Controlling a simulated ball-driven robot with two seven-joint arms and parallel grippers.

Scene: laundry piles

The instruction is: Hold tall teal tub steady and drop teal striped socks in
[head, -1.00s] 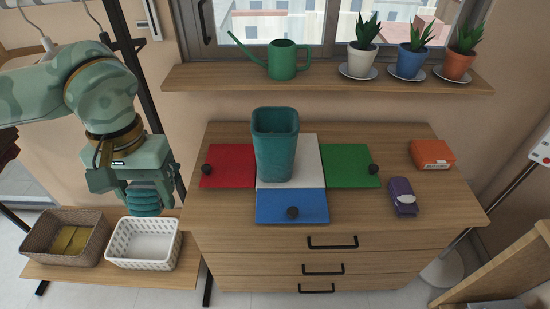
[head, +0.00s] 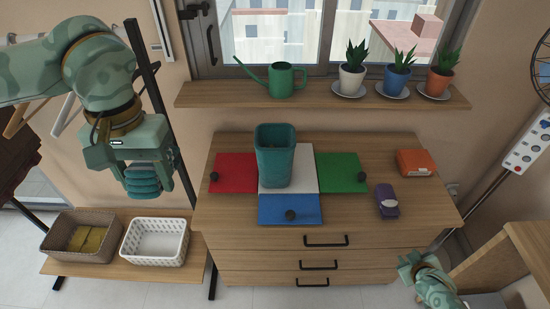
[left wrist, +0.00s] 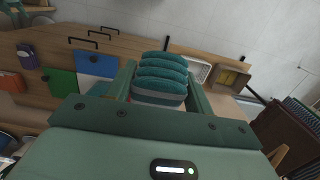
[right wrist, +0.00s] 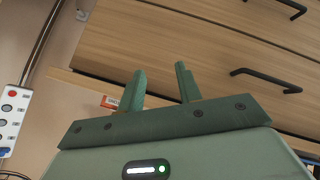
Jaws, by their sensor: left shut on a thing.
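The tall teal tub (head: 275,160) stands upright on the white middle panel on top of the dresser. My left gripper (head: 143,184) is shut on the teal striped socks (head: 142,181), a folded bundle, held in the air left of the dresser and above the white basket. The socks also show between the fingers in the left wrist view (left wrist: 160,76). My right gripper (head: 408,262) is low at the right, in front of the dresser and away from the tub. In the right wrist view its fingers (right wrist: 160,88) are apart with nothing between them.
Red (head: 236,170), green (head: 340,174) and blue (head: 290,209) panels with black knobs surround the tub. A purple pack (head: 386,200) and an orange box (head: 415,163) lie to the right. A white basket (head: 153,242) and a brown basket (head: 82,237) stand on the low bench at left.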

